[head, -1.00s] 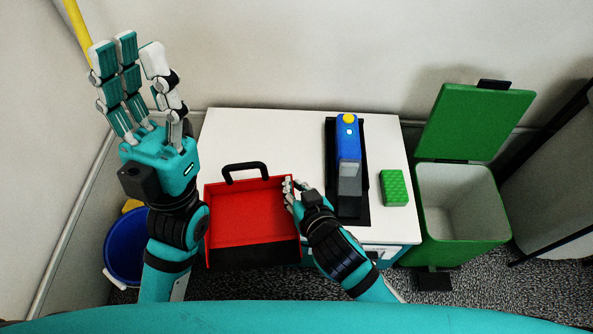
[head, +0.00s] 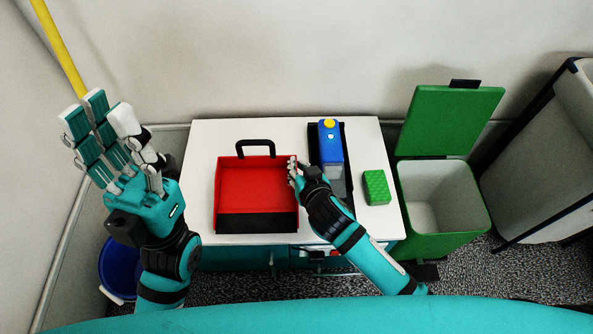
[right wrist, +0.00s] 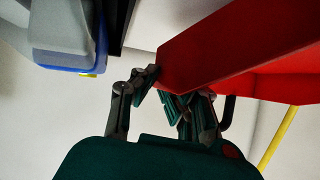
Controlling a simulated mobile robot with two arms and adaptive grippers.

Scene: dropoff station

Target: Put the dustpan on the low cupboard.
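The red dustpan (head: 256,187), with a black front lip and black handle, is over the left part of the low cupboard's white top (head: 203,150), inside its edges. I cannot tell for sure whether it rests flat or hovers just above. My right gripper (head: 294,172) is closed on the dustpan's right side wall. The right wrist view shows the fingers (right wrist: 165,95) at the red wall (right wrist: 225,45). My left gripper (head: 118,140) is open and empty, raised left of the cupboard.
An open green bin (head: 440,195) is beside the cupboard. A blue bucket (head: 118,268) and yellow pole (head: 57,45) are at the left.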

